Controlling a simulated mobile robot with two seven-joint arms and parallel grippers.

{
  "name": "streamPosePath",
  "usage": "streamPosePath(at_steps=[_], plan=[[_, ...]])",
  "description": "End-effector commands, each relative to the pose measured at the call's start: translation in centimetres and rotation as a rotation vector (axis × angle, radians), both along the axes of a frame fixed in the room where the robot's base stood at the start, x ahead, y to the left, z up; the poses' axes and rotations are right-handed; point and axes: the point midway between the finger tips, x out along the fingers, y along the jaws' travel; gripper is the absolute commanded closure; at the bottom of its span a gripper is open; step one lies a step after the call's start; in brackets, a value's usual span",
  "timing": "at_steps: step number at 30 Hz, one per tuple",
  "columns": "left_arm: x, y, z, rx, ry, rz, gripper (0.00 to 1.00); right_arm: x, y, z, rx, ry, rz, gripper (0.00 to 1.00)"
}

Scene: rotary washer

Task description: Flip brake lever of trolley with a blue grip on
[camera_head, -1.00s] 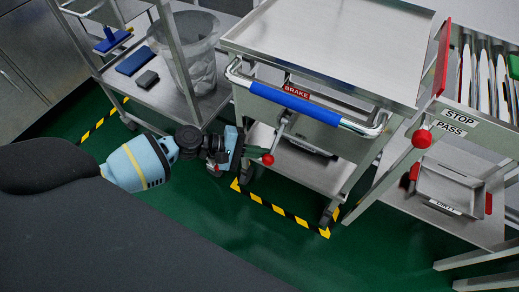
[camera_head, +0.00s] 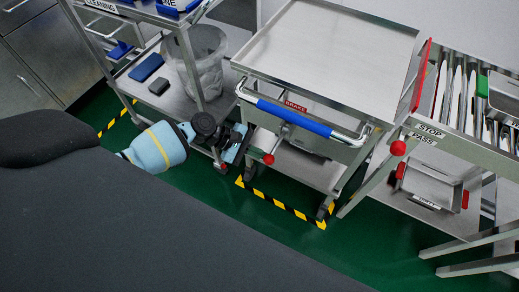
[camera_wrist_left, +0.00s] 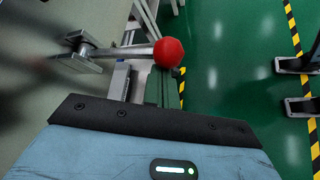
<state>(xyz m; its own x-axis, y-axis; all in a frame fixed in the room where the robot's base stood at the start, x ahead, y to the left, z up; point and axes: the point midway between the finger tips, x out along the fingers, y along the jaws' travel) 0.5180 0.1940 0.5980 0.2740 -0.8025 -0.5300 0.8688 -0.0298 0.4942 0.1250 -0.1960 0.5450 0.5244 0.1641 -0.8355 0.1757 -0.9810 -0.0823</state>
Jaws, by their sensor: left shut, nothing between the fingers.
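The trolley with a blue grip (camera_head: 293,117) stands in the middle of the head view, with a red BRAKE label on its front. Its brake lever is a metal arm (camera_head: 279,140) hanging below the label and ending in a red knob (camera_head: 269,158). My left gripper (camera_head: 247,152) is shut and empty just left of the knob. In the left wrist view the red knob (camera_wrist_left: 168,52) and lever rod (camera_wrist_left: 120,50) lie just beyond the gripper, close to a green finger (camera_wrist_left: 166,88). Whether they touch is unclear. My right gripper is out of view.
A cleaning trolley with a clear bin (camera_head: 207,50) stands to the left. Yellow-black tape (camera_head: 280,203) marks the green floor, which is clear in front.

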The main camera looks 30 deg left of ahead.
Motion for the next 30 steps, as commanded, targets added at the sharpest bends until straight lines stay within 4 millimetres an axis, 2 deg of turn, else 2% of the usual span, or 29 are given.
streamPosePath(at_steps=[1,4,14,30], plan=[[0.2,-0.2,1.4,-0.003,0.034,-0.001,1.00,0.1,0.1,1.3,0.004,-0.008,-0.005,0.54],[0.2,-0.2,2.3,0.000,0.118,-0.002,1.00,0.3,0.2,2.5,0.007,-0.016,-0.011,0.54],[0.1,-0.2,4.3,0.008,0.355,-0.001,1.00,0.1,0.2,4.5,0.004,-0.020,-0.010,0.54],[0.2,-0.2,5.0,0.007,0.350,-0.002,1.00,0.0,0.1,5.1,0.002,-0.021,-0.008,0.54]])
